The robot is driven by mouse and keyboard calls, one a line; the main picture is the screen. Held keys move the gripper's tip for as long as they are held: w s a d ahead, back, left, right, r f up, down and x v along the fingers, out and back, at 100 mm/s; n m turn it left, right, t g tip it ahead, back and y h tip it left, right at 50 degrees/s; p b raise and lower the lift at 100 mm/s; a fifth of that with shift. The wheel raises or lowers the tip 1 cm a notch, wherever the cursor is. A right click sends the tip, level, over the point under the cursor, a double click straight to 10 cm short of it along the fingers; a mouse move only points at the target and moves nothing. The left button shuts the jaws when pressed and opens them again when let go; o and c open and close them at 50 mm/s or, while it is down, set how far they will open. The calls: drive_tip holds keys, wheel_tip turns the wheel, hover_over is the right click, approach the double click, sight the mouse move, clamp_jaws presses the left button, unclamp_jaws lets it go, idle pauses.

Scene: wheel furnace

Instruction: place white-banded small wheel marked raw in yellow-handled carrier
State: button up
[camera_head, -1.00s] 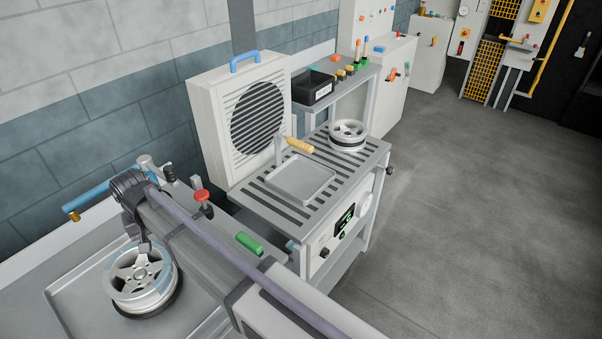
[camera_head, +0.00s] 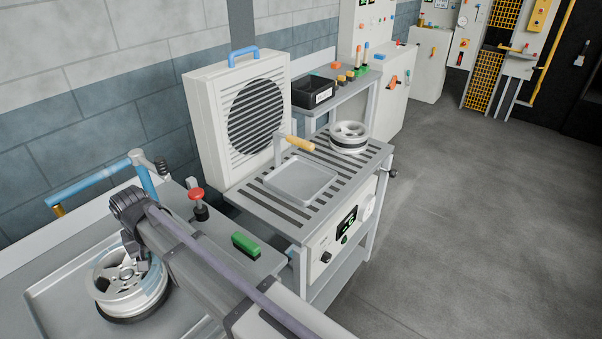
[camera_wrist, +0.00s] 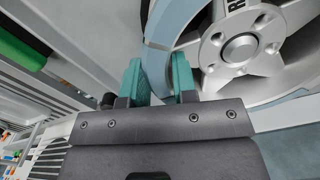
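A small metal spoked wheel (camera_head: 130,284) lies on the grey tray at the lower left. It also fills the right of the wrist view (camera_wrist: 240,48), where part of a dark marking starting with R shows and its rim has a pale blue-white band. My gripper (camera_head: 138,262) is at the wheel's rim. In the wrist view its teal fingers (camera_wrist: 158,75) stand either side of the rim; whether they press on it is unclear. The carrier, a flat grey tray with a yellow handle (camera_head: 300,182), sits empty on the slatted bench.
The slatted bench (camera_head: 262,208) also holds a second wheel (camera_head: 349,137) behind the carrier. A white fan box (camera_head: 245,118) stands at its back. A blue pipe handle (camera_head: 90,188), red button (camera_head: 197,198) and green block (camera_head: 245,244) lie near my arm. The floor at right is clear.

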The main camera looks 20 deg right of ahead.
clamp_jaws()
drive_tip(key=shift+r+p, duration=3.5)
